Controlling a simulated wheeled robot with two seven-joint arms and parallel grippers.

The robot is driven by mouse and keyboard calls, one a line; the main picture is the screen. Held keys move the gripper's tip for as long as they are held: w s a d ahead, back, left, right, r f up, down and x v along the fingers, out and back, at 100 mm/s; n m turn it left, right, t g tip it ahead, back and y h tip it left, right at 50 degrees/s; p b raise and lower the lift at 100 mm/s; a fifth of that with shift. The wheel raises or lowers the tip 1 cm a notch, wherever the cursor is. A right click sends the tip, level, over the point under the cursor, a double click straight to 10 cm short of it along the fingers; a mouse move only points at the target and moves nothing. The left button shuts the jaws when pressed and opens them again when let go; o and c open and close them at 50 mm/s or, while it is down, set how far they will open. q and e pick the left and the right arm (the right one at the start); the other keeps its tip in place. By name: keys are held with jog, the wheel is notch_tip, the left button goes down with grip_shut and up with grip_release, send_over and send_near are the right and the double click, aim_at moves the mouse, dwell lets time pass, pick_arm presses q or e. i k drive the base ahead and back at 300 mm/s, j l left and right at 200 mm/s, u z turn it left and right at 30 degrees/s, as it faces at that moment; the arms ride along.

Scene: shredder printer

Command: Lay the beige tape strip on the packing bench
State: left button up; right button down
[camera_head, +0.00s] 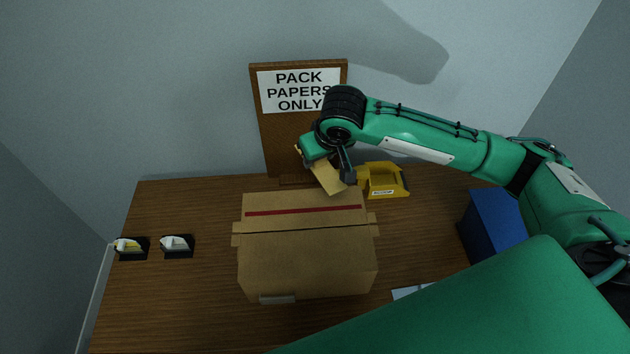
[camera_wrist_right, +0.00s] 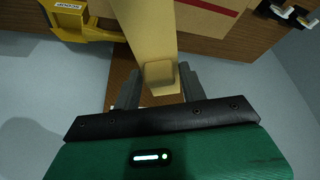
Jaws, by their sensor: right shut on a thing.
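The beige tape strip (camera_head: 327,180) is in my right gripper (camera_head: 324,164), above the back edge of the cardboard box in the head view. In the right wrist view the strip (camera_wrist_right: 143,32) runs up from between the dark fingers of the right gripper (camera_wrist_right: 158,88), which are shut on it. Its far end reaches over the box there; I cannot tell whether it touches. The packing bench (camera_head: 190,295) is the brown wooden top under the box. My left gripper is not in view.
The closed cardboard box (camera_head: 305,262) with a red stripe stands mid-bench. Behind it is a board with a "PACK PAPERS ONLY" sign (camera_head: 297,92). A yellow scoop (camera_head: 384,188) and blue bin (camera_head: 490,228) are to the right. Two small black-and-white items (camera_head: 177,246) lie left; bench around them is clear.

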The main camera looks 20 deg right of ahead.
aim_at(201, 310)
jog(key=k+j+u, duration=0.15)
jog(key=j+u, duration=0.2)
jog(key=k+j+u, duration=0.1)
jog(key=j+u, duration=0.65)
jog(key=k+l, duration=0.05)
jog(key=l, duration=0.05)
